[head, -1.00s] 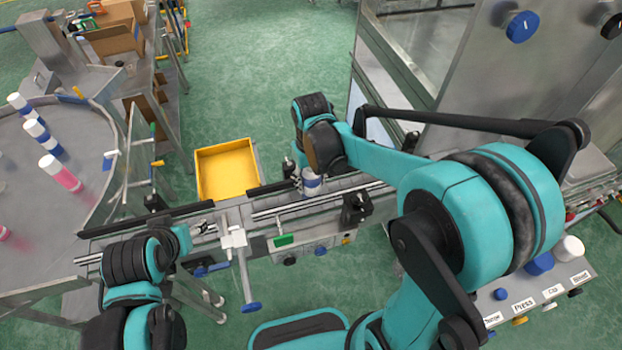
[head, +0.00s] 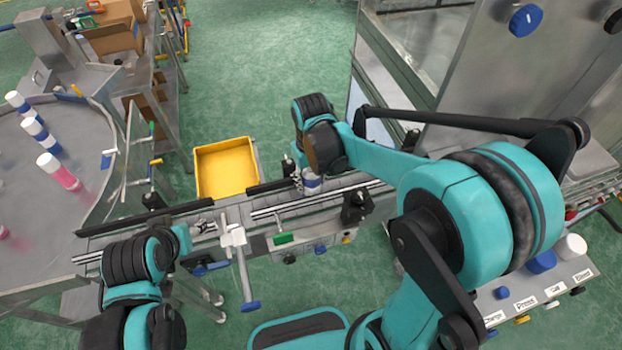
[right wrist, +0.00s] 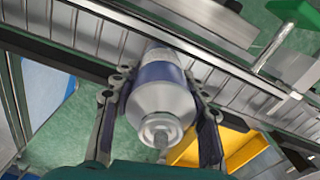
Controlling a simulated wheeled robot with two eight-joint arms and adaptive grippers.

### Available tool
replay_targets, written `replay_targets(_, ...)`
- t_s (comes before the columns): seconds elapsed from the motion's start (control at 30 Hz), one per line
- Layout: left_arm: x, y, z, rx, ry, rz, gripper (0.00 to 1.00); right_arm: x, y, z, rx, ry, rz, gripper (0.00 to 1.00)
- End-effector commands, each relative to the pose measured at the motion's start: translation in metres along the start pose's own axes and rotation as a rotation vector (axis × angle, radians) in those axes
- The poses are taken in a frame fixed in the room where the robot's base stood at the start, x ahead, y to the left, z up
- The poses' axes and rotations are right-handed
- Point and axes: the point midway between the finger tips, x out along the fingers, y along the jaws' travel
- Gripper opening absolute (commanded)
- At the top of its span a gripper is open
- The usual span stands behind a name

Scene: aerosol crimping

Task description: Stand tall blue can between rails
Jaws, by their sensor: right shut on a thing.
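The blue can (right wrist: 160,99), with a blue band and a silver domed top, is held between the two fingers of my right gripper (right wrist: 162,88). In the head view the can (head: 312,184) is partly hidden by my right wrist and sits over the conveyor (head: 238,213), between its rails. It looks upright, but I cannot tell whether its base touches the belt. My left gripper (head: 203,227) is near the left end of the conveyor, small and partly hidden by its wrist. Its jaw state is unclear.
A yellow bin (head: 226,168) stands behind the conveyor. Several cans, including a pink one (head: 58,172), stand on the round table (head: 75,245) at left. A white bracket with a blue-ended rod (head: 243,270) crosses the front rail. A labelled button panel (head: 530,285) is at lower right.

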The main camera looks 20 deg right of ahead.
Motion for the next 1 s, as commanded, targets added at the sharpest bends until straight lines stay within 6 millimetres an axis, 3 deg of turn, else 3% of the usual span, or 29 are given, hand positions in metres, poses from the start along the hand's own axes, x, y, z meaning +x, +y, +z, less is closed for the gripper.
replay_targets(0.03,0.001,0.0,0.001,0.0,0.0,0.0,0.53,0.001,0.0,0.0,0.0,0.0,0.0,0.15)
replay_targets(0.07,0.001,0.0,0.0,0.0,0.0,0.0,0.53,0.001,0.0,0.0,0.0,0.0,0.0,0.49)
replay_targets(0.13,0.0,0.0,0.0,0.0,0.0,0.0,0.53,0.001,0.0,0.0,0.0,0.0,0.0,0.68)
replay_targets(0.57,0.0,0.0,0.0,0.0,0.0,0.0,0.53,-0.008,0.0,0.0,0.0,0.0,0.0,0.68)
replay_targets(1.0,0.0,0.0,0.0,0.0,0.0,0.0,0.53,-0.095,0.0,0.0,0.0,0.0,0.0,0.68)
